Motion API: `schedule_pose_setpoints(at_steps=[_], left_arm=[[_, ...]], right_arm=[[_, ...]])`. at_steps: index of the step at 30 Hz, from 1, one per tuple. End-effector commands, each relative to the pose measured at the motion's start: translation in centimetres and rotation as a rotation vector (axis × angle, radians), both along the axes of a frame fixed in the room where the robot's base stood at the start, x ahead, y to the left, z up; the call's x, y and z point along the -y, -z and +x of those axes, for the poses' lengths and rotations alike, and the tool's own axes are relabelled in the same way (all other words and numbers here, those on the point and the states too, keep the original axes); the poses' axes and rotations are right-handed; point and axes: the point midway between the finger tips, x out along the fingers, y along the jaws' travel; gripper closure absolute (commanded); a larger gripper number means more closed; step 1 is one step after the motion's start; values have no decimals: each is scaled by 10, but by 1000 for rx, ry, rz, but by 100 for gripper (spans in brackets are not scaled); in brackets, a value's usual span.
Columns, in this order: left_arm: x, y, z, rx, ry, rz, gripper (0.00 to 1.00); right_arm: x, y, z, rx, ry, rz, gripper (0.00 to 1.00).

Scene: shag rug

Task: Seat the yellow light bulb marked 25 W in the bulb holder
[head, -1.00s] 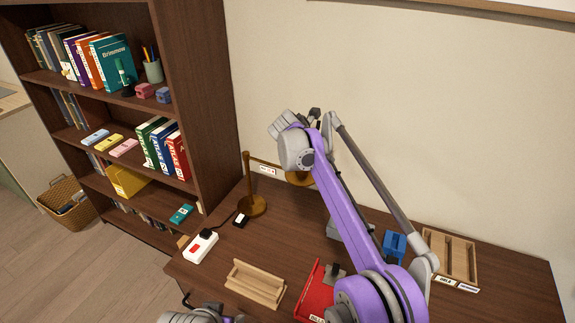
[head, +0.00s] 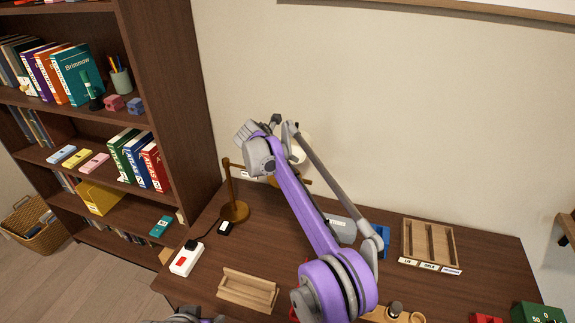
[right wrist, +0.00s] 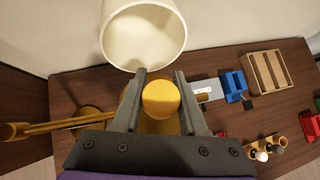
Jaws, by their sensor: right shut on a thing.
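My right gripper (right wrist: 165,76) is shut on the yellow bulb (right wrist: 160,99), whose round top shows between the fingers in the right wrist view. Its marking cannot be read. A brass lamp stands on the desk, with a round base (head: 235,212) and an arm (right wrist: 70,124) reaching under the gripper. A brass round part (right wrist: 155,126) shows partly below the bulb; whether they touch, I cannot tell. The bulb holder itself is not clearly visible. In the head view my right gripper (head: 278,124) is above the desk near the wall. My left gripper is out of view; only grey arm parts show.
A cream hollow cylinder (right wrist: 143,36) is close beyond the fingertips. A power strip (head: 187,259), a wooden rack (head: 248,290) and a compartment tray (head: 430,242) are on the desk. A green box (head: 537,313) is at the right. A bookshelf (head: 175,60) stands left.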

Motion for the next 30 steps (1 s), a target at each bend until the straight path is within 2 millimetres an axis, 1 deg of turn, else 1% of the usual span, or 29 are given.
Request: schedule_pose_setpoints(at_steps=[1,3,5,13,16,17,21,22,30], left_arm=[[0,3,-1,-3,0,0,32],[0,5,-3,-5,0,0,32],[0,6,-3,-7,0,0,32],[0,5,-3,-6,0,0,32],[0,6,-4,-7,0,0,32],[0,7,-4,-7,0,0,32],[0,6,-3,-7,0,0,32],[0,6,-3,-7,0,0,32],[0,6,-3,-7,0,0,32]], right_arm=[[0,10,0,-1,1,0,100],[0,20,0,-1,1,0,100],[0,27,0,0,0,0,100],[0,27,0,1,0,-1,100],[0,30,0,0,0,0,100],[0,31,0,1,0,-1,56],[0,30,0,1,1,0,31],[0,30,0,1,1,0,28],[0,29,0,1,0,-1,28]])
